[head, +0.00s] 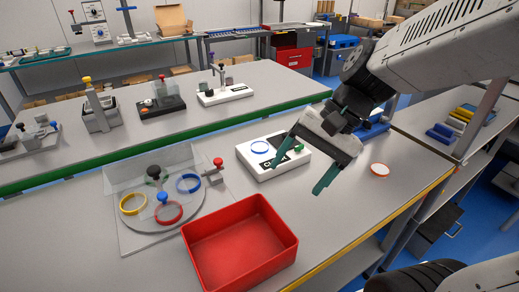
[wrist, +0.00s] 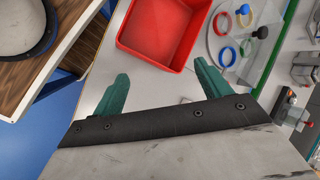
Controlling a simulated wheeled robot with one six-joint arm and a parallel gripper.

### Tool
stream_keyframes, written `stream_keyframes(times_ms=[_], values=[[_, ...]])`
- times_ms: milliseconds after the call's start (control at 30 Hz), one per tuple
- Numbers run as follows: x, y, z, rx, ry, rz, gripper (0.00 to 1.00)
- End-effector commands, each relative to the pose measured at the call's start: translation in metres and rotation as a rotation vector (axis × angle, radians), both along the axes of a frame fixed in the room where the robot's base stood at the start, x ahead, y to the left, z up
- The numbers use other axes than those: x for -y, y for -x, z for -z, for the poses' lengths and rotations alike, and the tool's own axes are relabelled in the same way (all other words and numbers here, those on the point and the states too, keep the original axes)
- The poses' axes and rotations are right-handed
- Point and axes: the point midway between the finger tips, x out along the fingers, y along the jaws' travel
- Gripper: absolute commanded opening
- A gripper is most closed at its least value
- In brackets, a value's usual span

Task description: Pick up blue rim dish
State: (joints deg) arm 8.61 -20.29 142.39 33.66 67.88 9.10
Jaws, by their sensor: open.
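One blue rim dish (head: 188,183) lies on a round grey plate (head: 146,221) at the left, beside a yellow-rimmed dish (head: 133,204) and a red-rimmed dish (head: 168,212). My gripper (head: 306,168) is open and empty, above the bench at the right front of the white device. In the wrist view my gripper (wrist: 161,72) points toward bare bench, and the plate's blue rim dish (wrist: 247,47) is at upper right.
A red tub (head: 240,243) stands on the bench's front, right of the round plate. A white, red-rimmed dish (head: 379,170) lies right of my gripper. Bare bench lies between tub and right edge.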

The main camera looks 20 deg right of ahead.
Motion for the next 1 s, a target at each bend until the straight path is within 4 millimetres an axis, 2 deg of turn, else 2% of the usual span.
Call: stream_keyframes(times_ms=[267, 467, 600, 800, 900, 1000], values=[[-0.006, -0.079, 0.025, -0.204, -0.315, 0.417, 0.76], [0.013, -0.139, 0.052, -0.346, -0.526, 0.742, 0.76], [0.037, -0.178, 0.078, -0.437, -0.66, 0.97, 0.76], [0.069, -0.213, 0.109, -0.523, -0.792, 1.205, 0.76], [0.077, -0.22, 0.117, -0.543, -0.823, 1.263, 0.76], [0.077, -0.225, 0.122, -0.551, -0.835, 1.284, 0.76]])
